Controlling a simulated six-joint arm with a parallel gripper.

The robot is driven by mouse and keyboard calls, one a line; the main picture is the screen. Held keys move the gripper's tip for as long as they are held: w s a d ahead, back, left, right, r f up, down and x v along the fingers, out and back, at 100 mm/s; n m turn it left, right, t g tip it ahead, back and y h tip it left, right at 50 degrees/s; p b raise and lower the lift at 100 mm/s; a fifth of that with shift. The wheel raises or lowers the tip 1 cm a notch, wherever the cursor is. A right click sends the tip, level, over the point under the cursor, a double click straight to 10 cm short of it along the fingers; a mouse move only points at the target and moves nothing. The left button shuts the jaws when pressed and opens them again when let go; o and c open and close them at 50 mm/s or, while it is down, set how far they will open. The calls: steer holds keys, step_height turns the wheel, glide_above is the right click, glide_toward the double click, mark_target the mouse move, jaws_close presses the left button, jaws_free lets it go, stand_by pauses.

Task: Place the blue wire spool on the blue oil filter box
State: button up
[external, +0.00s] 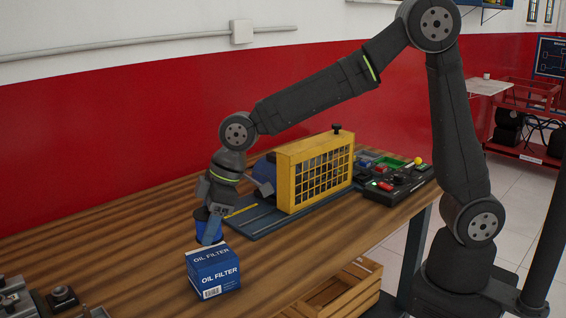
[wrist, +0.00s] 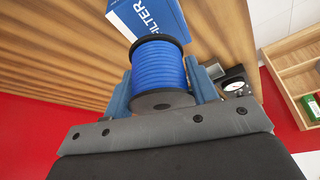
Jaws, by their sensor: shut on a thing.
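The blue wire spool (wrist: 158,66) has black end flanges and sits between the two fingers of my gripper (wrist: 165,92) in the wrist view. My gripper is shut on it. In the external view the spool (external: 201,219) is partly hidden by my gripper (external: 210,228), just behind the oil filter box. The blue oil filter box (external: 213,271), with white lettering, stands on the workbench. In the wrist view the box (wrist: 148,18) shows past the spool at the top. I cannot tell whether the spool touches the box.
A yellow caged engine trainer (external: 315,172) on a dark base stands behind and right of my gripper. A control panel (external: 397,182) lies farther right. Metal parts (external: 18,297) lie at the bench's front left. A wooden crate (external: 345,287) is below the bench edge.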

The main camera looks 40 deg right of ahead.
steer(key=shift+f, duration=2)
steer(key=shift+f, duration=0.1)
steer(key=o, duration=1.1)
steer(key=shift+r, duration=0.45)
steer(key=v, duration=1.1)
steer(key=shift+d+r, duration=0.15)
steer(key=shift+d, duration=0.05)
